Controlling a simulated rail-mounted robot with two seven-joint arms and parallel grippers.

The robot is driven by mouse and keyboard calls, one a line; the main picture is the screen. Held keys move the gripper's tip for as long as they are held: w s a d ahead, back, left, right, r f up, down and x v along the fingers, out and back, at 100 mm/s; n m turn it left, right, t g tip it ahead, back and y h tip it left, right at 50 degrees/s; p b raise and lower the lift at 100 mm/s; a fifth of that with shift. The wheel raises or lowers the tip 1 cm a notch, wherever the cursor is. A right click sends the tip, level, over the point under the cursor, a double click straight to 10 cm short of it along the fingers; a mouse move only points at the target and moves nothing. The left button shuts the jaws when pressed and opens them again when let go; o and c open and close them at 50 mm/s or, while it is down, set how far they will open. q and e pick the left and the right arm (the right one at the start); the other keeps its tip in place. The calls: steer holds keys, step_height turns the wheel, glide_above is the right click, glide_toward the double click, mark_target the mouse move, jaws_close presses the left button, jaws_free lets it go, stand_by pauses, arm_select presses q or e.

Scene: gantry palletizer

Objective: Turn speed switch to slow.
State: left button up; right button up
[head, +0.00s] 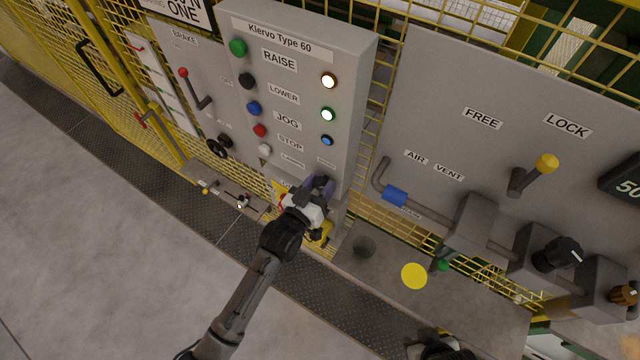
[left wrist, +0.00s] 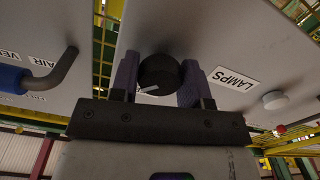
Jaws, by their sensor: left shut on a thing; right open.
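My left gripper (head: 322,184) is at the lower right of the grey "Klervo Type 60" control box (head: 350,60). In the left wrist view its purple fingers (left wrist: 158,85) are shut on a round black knob (left wrist: 160,72), one on each side. A white pointer mark on the knob points to the left in that view. The gripper hides this knob in the head view. A small label (head: 326,162) above the spot is too small to read, so I cannot confirm it as the speed switch. Part of my right gripper (head: 440,347) shows at the bottom edge, empty.
The LAMPS label (left wrist: 236,79) and a white button (left wrist: 275,99) are beside the knob. Several coloured buttons and lamps sit higher on the box. A pipe with a blue sleeve (head: 395,195) and a yellow-knobbed lever (head: 545,163) stand to the right. Yellow mesh surrounds the panels.

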arm_select(q)
steer(key=n+p, duration=0.1)
steer(key=n, duration=0.3)
steer(key=shift+r+p, duration=0.1)
steer(key=shift+p, duration=0.3)
steer(key=n, duration=0.4)
steer(key=shift+p, duration=0.4)
steer(key=shift+n, duration=0.3)
steer(key=o, duration=0.9)
steer(key=shift+s, duration=0.15)
steer(key=v, duration=1.3)
steer(key=shift+s+a+b, duration=0.25)
steer(key=shift+b, duration=0.2)
